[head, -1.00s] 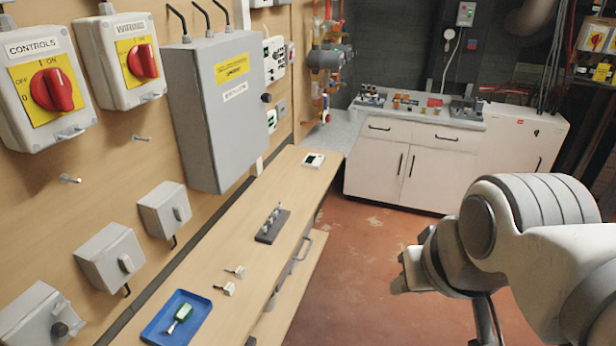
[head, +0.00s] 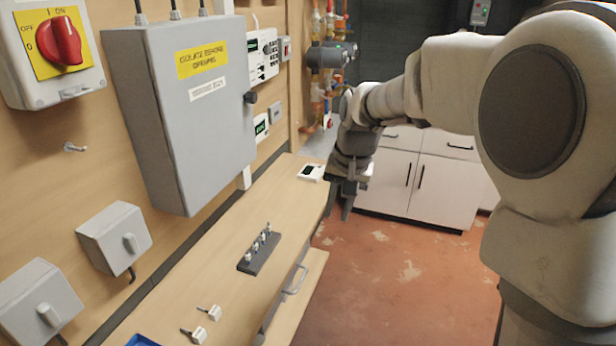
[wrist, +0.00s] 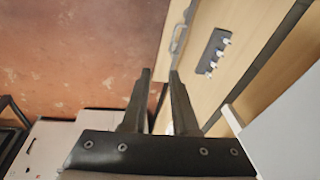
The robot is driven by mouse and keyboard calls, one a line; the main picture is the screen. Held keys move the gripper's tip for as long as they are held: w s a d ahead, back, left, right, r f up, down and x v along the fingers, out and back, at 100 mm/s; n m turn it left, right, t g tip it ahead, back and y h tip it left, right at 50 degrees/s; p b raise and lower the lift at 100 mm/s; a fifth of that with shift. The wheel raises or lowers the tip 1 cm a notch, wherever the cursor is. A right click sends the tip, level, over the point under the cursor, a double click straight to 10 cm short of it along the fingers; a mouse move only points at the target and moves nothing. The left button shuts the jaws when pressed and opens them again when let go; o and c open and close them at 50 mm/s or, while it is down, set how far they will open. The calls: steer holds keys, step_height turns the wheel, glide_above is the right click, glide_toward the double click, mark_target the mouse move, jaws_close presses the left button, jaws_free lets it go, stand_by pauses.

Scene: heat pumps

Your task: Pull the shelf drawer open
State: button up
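The shelf drawer (head: 279,300) is under the front edge of the wooden bench, with a grey bar handle (head: 296,280) on its front. The drawer front looks close to flush with the bench edge. The handle also shows in the wrist view (wrist: 176,40), beyond my fingertips. My gripper (head: 339,204) hangs with its fingers down near the far end of the bench, beyond the handle and apart from it. In the wrist view my gripper (wrist: 160,74) has its two dark fingers parted, with nothing between them.
A grey wall box (head: 200,120) overhangs the bench. White cabinets (head: 430,185) stand behind. The red floor (head: 390,290) before the bench is clear.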

steer(key=m+g+b, duration=0.1)
steer(key=g+b, duration=0.1)
glide_toward(301, 280)
steer(key=f, duration=0.7)
steer(key=shift+a+f, duration=0.35)
steer(key=shift+a, duration=0.05)
jaws_close()
steer(key=shift+w, duration=0.1)
stand_by(0.7)
